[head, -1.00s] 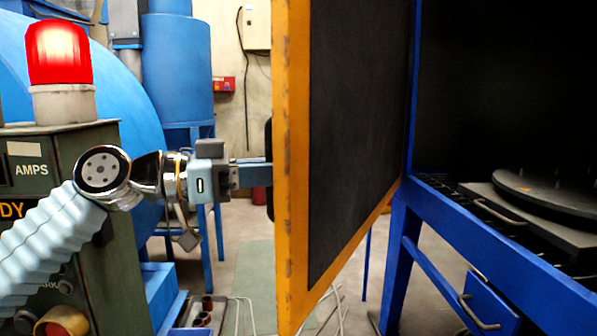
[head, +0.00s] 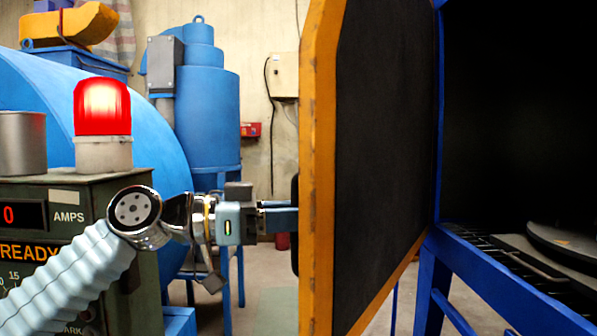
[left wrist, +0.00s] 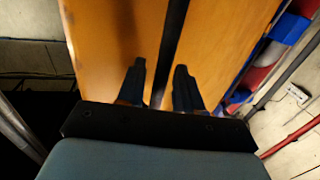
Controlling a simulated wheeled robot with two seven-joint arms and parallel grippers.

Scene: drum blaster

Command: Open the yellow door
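The yellow door (head: 318,180) stands swung out from the blue cabinet, its dark inner panel (head: 385,150) facing right. In the head view my left gripper (head: 285,218) is at the door's outer face, by a black handle (head: 295,220) mostly hidden by the door edge. In the left wrist view the dark handle bar (left wrist: 173,45) runs between the two fingers of my left gripper (left wrist: 160,75), in front of the yellow face (left wrist: 220,45). The fingers are apart, with small gaps visible beside the bar. My right gripper is not in view.
The blue cabinet (head: 475,270) is open at right, with a dark interior and a round turntable (head: 565,243). A green control box (head: 75,215) with a red lamp (head: 102,107) stands at left. Blue tanks (head: 205,120) stand behind; some floor shows between.

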